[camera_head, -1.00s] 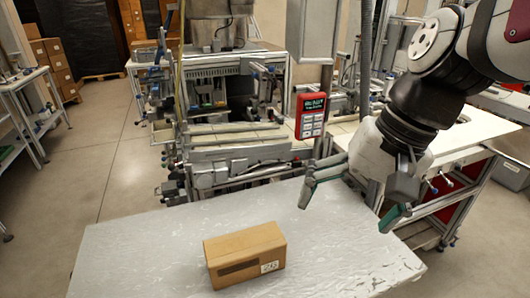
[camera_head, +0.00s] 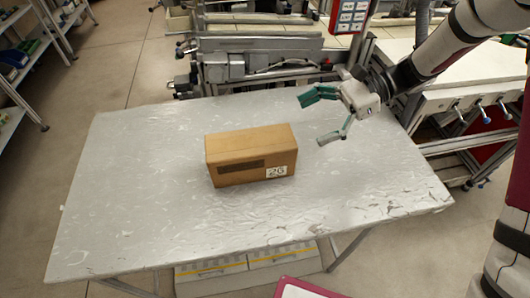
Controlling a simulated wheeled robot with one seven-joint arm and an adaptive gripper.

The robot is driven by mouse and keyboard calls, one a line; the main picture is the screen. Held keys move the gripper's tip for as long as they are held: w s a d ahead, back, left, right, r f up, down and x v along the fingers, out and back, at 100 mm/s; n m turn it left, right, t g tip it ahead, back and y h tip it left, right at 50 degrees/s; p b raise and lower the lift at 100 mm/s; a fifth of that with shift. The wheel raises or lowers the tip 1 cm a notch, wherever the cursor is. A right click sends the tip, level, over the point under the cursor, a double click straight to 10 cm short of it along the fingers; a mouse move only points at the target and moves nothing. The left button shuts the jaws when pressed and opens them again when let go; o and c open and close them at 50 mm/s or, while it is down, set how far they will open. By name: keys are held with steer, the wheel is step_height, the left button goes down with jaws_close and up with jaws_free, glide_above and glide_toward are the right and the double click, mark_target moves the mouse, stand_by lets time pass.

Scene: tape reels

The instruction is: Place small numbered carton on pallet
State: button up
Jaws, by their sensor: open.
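The small carton (camera_head: 251,153) is a brown box with a white label reading 26 and a dark strip on its front. It sits upright on the grey, worn table (camera_head: 130,200), near the middle. My gripper (camera_head: 308,118) is open and empty above the table's right part, to the right of the carton and apart from it. Its green-tipped fingers point left, toward the carton's side. I cannot make out a pallet for certain. A low grey-white object with yellow stripes (camera_head: 248,264) shows partly under the table's front edge; the table hides the rest.
Machinery with rails (camera_head: 260,55) stands close behind the table. A workbench with clamps (camera_head: 460,85) is at the right, and shelving (camera_head: 25,60) at the far left. The tabletop around the carton is clear. Open floor (camera_head: 120,60) lies to the left.

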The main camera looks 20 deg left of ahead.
steer(key=p, duration=0.1)
glide_toward(259, 140)
steer(key=x, duration=0.5)
steer(key=shift+s+d+f, duration=0.1)
steer(key=shift+s, duration=0.25)
steer(key=shift+w+a+p+x, duration=0.15)
steer(key=shift+w+p+x, duration=0.1)
steer(key=shift+x, duration=1.1)
steer(key=shift+w+a+p+x, duration=0.1)
steer(key=shift+p+x, duration=0.15)
steer(key=shift+x, duration=1.15)
steer(key=c, duration=2)
